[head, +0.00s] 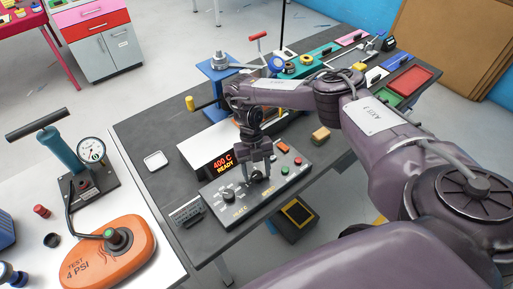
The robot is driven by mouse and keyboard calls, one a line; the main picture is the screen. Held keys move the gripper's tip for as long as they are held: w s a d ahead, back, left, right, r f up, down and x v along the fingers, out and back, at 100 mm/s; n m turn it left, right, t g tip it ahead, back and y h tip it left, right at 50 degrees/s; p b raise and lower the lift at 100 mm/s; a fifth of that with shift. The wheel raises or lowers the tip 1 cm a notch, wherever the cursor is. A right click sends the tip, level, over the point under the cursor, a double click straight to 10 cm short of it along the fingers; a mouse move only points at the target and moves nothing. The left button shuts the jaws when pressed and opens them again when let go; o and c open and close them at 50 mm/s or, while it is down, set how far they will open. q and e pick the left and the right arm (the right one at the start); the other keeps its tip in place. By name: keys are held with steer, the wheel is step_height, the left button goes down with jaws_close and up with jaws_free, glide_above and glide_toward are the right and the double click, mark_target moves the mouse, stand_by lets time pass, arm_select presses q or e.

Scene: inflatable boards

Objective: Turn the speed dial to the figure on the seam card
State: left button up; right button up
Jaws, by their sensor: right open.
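A grey control panel (215,207) lies on the dark bench, with a black knob (228,194) at its left and small red, green and orange buttons at its right. My right gripper (258,174) is open and points down over the middle of the panel. A dark knob shows partly between its fingertips; I cannot tell whether they touch it. The dial figures are too small to read. A small grey plate with fine markings (187,212) stands at the panel's left; I cannot tell whether it is the seam card. My left gripper is out of view.
A display box (222,163) behind the panel reads 400 C READY. A blue press (218,78), tools and trays crowd the back. An orange test cushion (110,255) lies on the left table.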

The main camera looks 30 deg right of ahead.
steer(key=a+v, duration=0.1)
steer(key=v, duration=0.6)
steer(key=shift+d+r, duration=0.35)
steer(key=shift+d, duration=0.15)
